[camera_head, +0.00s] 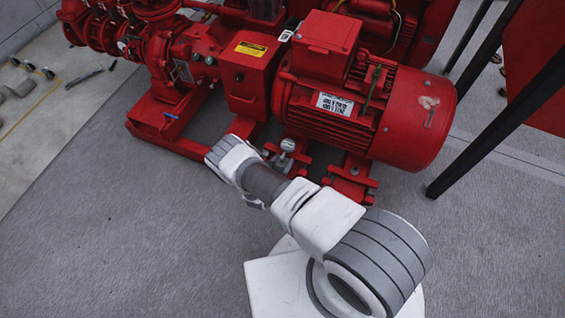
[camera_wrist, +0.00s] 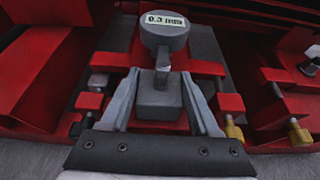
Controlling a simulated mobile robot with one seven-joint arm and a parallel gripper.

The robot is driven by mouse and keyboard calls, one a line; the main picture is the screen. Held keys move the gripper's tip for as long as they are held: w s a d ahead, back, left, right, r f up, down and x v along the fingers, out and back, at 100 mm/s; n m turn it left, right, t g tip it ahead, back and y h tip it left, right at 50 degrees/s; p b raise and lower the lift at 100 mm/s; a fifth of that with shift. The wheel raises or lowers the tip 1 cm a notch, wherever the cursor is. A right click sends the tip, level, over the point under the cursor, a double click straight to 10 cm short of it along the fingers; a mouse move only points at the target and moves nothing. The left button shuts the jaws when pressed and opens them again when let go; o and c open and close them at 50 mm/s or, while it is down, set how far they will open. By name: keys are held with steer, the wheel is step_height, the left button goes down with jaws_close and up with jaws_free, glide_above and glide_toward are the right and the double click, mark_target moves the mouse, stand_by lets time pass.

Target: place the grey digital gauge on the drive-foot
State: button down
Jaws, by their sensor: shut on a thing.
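The grey digital gauge (camera_wrist: 164,32) stands upright in the wrist view, its round head with a display above a blocky grey base. My gripper (camera_wrist: 160,78) has its two fingers on either side of that base, shut on it. In the head view the gauge (camera_head: 288,145) shows small at the end of my arm, beside the red motor's near-side feet. A red foot with bolts (camera_wrist: 208,68) lies around and behind the gauge in the wrist view; I take it as the drive-foot. I cannot tell whether the gauge's underside touches it.
The red motor (camera_head: 395,110) rises just behind the gauge, with the pump casing to the left. Another motor foot (camera_head: 350,182) is to the right. A bolt with a brass-coloured head (camera_wrist: 233,130) is near the right finger. Open grey floor lies in front.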

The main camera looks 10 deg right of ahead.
steer(key=shift+c, duration=0.6)
jaws_free()
